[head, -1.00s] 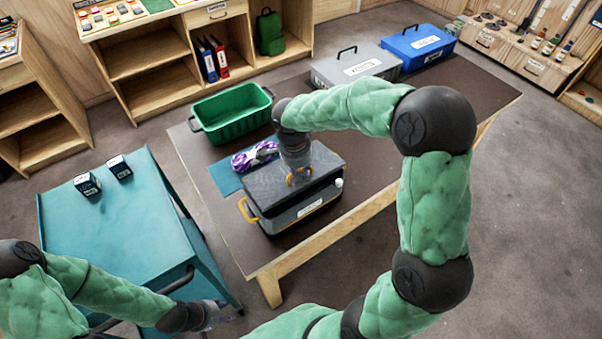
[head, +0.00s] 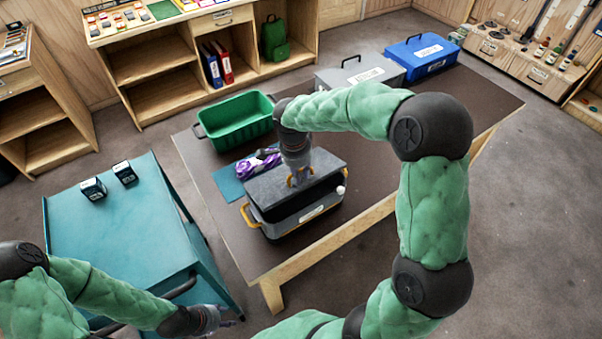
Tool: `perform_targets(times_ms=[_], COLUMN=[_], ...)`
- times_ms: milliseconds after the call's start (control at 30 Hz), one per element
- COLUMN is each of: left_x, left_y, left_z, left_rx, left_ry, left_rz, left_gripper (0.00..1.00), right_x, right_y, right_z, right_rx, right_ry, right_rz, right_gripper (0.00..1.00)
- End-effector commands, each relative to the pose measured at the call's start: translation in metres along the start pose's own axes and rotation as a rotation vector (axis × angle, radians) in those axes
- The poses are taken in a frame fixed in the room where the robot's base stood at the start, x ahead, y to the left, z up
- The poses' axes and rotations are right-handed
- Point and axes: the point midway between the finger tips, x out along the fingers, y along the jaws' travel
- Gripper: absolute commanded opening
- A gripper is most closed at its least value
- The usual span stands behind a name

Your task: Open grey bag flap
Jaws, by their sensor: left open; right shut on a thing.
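The grey bag (head: 284,226) with yellow side handles and a white label stands upright on the brown table. Its grey flap (head: 270,187) is raised at the front, and a dark gap shows between flap and body. My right gripper (head: 301,181) points down over the flap, shut on the yellow flap handle (head: 292,181); the fingers partly cover that handle. My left gripper (head: 222,318) is open and empty, low at the left beside the teal cart, well apart from the bag.
A purple rope coil (head: 257,163) on a blue mat (head: 226,183) and a green crate (head: 238,123) are behind the bag. A grey case (head: 345,78) and blue case (head: 424,57) stand farther back. The teal cart (head: 120,235) is at left. The table right of the bag is clear.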

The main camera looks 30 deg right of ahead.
Motion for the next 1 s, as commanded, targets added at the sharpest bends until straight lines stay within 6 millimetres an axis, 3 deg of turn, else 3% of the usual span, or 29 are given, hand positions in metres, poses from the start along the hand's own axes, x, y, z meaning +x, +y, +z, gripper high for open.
perform_targets(times_ms=[367,400,467,700,833,1000], left_x=[-0.0044,-0.0033,-0.003,-0.0028,-0.0028,-0.0028], left_y=[0.0016,0.0012,0.0011,0.001,0.001,0.001], left_z=[0.0003,0.0002,0.0002,0.0002,0.0002,0.0002], left_rx=[0.0,0.0,0.0,0.0,0.0,0.0], left_ry=[0.0,0.0,0.0,0.0,0.0,0.0], left_rz=[0.0,0.0,0.0,0.0,0.0,0.0], left_gripper=[0.45,0.45,0.45,0.45,0.45,0.45], right_x=[-0.0077,-0.0066,-0.0061,-0.0049,-0.0045,-0.0044], right_y=[-0.0066,-0.0059,-0.0056,-0.0047,-0.0044,-0.0043], right_z=[-0.0017,-0.0016,-0.0015,-0.001,-0.0009,-0.0008], right_rx=[0.002,0.002,0.002,0.001,0.0,0.0], right_ry=[0.001,0.001,0.001,0.001,0.001,0.001], right_rz=[-0.006,-0.006,-0.005,-0.002,-0.001,0.0], right_gripper=[0.0,0.29,0.46,0.46,0.75,0.75])
